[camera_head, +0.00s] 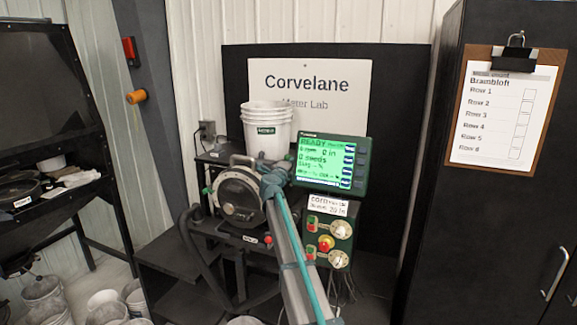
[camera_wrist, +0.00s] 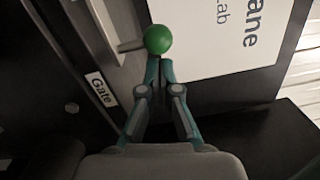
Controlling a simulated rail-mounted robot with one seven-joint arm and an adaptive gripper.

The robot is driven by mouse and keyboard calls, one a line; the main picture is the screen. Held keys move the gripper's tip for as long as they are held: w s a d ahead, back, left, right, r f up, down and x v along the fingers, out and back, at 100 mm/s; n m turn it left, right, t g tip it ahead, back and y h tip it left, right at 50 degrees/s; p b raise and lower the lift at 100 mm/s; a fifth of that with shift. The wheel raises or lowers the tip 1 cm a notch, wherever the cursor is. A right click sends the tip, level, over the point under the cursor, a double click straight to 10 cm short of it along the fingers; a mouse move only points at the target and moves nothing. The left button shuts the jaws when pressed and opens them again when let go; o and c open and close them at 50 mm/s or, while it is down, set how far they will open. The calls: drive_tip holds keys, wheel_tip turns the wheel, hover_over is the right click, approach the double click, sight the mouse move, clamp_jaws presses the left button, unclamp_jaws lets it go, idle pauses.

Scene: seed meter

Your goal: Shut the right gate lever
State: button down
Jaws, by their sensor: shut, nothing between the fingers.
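A gate lever with a green ball knob (camera_wrist: 158,39) on a thin pale rod shows in the wrist view, beside a white "Gate" label (camera_wrist: 100,89). My gripper (camera_wrist: 161,66) is shut and empty. Its fingertips are right at the knob; I cannot tell whether they touch it. In the head view the round seed meter (camera_head: 238,195) stands on a black stand, partly behind my arm. A small green knob (camera_head: 206,190) shows at the meter's left side. The lever by my gripper is hidden there behind my arm.
A stack of white buckets (camera_head: 267,130) stands behind the meter. A green-screen display (camera_head: 330,163) and a control box with knobs (camera_head: 329,232) stand to its right. A white "Corvelane" sign (camera_head: 310,85) is behind. A black cabinet (camera_head: 480,220) is at the right.

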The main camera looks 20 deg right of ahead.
drive_tip(key=shift+w+d, duration=0.1)
drive_tip(key=shift+w+a+r+p, duration=0.1)
drive_tip(key=shift+w+a+p, duration=0.35)
drive_tip(key=shift+w+a, duration=0.9)
drive_tip(key=shift+a, duration=0.1)
